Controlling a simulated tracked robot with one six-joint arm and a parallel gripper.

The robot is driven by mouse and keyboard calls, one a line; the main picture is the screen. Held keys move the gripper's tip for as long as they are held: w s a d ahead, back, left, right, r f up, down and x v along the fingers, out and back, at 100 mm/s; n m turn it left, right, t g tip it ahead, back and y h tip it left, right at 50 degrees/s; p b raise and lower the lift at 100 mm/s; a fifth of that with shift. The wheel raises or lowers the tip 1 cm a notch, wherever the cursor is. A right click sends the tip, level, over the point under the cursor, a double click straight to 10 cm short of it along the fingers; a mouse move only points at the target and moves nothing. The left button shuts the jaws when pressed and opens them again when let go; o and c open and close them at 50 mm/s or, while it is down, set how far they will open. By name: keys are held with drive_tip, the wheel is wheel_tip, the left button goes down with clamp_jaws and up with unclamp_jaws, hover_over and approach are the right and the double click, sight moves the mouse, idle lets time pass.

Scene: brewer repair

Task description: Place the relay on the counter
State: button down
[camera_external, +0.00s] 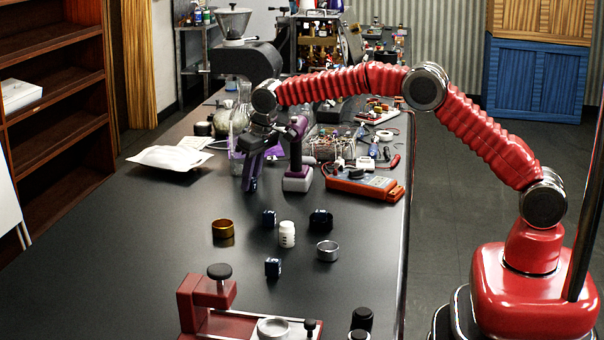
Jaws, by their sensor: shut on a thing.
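My gripper (250,186) points down over the left middle of the black counter (150,270), to the left of a purple and grey power drill (297,160). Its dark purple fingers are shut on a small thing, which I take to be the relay. The fingers hide most of it, and its shape cannot be made out. I cannot tell whether it touches the counter.
Dark blue blocks (273,267), a white bottle (287,234), a brass ring (223,229) and a silver ring (327,251) stand in front. An orange meter (364,184) lies right, a white bag (170,157) left. The counter's left front is clear.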

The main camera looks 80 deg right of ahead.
drive_tip(key=c, duration=1.7)
unclamp_jaws()
drive_tip(key=shift+o, duration=0.2)
drive_tip(key=v, duration=1.2)
drive_tip(key=shift+r, duration=0.1)
